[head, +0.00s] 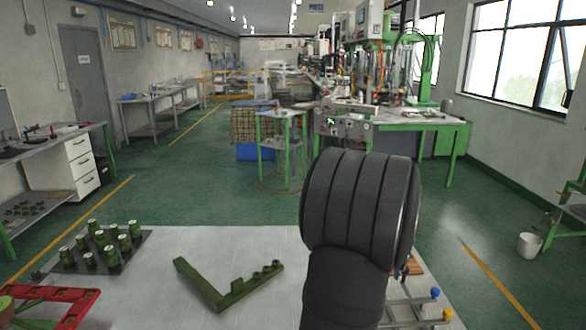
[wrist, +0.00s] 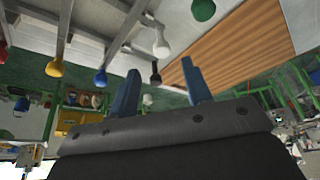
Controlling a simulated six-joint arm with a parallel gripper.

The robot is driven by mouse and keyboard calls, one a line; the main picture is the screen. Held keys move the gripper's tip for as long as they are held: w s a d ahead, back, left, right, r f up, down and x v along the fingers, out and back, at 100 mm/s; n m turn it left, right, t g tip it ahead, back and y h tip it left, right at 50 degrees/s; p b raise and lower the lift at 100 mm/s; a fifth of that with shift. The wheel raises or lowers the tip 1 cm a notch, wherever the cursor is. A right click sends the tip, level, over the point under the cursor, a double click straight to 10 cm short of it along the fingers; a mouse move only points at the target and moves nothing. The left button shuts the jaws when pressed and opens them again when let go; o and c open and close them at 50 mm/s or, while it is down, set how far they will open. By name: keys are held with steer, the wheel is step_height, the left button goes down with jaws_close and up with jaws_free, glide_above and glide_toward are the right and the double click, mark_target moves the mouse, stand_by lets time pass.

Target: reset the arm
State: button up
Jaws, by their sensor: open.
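My gripper (wrist: 160,86) shows in the wrist view as two blue fingers set apart, with nothing between them. It is open and empty. In the head view my own dark, ribbed arm stands in the middle and hides the gripper. The wrist view is tilted. I cannot tell how far the fingers are from these.
On the pale table (head: 165,300) lie a green L-shaped part (head: 232,290), a dark tray (head: 70,267) of several green cylinders, and a red frame (head: 62,306). A knobbed rack (head: 408,312) stands right of my arm. Green-framed benches and a machine (head: 375,60) stand beyond.

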steer(key=x, duration=0.3)
steer(key=w+x, duration=0.1)
steer(key=x, duration=0.1)
steer(key=shift+w+f, duration=0.2)
steer(key=shift+w, duration=0.7)
steer(key=shift+s, duration=0.1)
